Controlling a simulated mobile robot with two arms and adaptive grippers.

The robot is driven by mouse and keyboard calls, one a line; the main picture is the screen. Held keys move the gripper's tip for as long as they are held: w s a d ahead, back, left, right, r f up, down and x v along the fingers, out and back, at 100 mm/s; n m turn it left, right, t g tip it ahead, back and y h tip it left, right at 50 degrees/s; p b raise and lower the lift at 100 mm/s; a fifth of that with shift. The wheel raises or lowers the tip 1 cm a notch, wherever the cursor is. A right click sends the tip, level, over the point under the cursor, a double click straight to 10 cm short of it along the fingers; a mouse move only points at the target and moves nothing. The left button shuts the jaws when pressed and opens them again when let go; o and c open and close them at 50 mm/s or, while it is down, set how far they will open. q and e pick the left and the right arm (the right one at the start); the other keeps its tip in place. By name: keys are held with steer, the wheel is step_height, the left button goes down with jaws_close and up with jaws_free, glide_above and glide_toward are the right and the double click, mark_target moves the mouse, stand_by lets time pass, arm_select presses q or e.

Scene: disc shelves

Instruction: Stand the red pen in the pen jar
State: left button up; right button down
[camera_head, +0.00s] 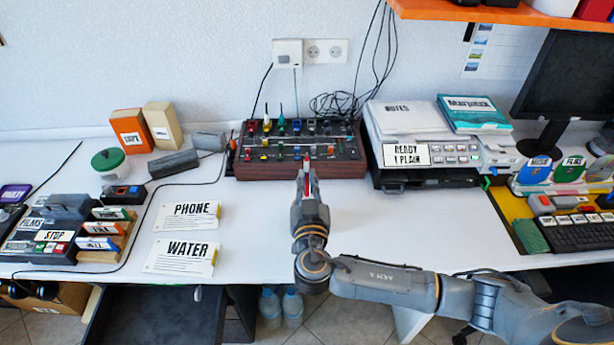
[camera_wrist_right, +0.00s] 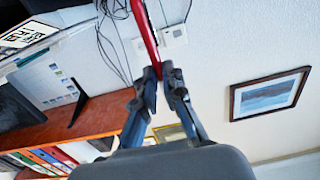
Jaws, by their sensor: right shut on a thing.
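My right gripper (camera_head: 307,178) is above the white desk, in front of the dark mixer panel. It is shut on the red pen (camera_head: 306,163), which sticks out past the fingertips toward the panel. In the right wrist view the red pen (camera_wrist_right: 146,35) is a long red stick between the two fingertips of my right gripper (camera_wrist_right: 161,76). The pen's other end is hidden behind the fingers. I cannot make out a pen jar in either view. My left gripper is not in view.
The mixer panel (camera_head: 300,170) with knobs stands at the back. A printer (camera_head: 415,140) is right of it. An orange shelf (camera_head: 500,12) overhangs the upper right. Desk right of my gripper is clear.

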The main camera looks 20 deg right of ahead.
steer(key=shift+f+b, duration=0.3)
steer(key=shift+f, duration=0.45)
steer(key=shift+f+b, duration=0.4)
steer(key=shift+f, duration=0.1)
step_height(320, 180, down, 7)
steer(key=b, duration=0.8)
steer(key=shift+r, duration=0.1)
steer(key=c, duration=1.4)
jaws_free()
steer(key=shift+o, duration=0.2)
steer(key=v, duration=1.2)
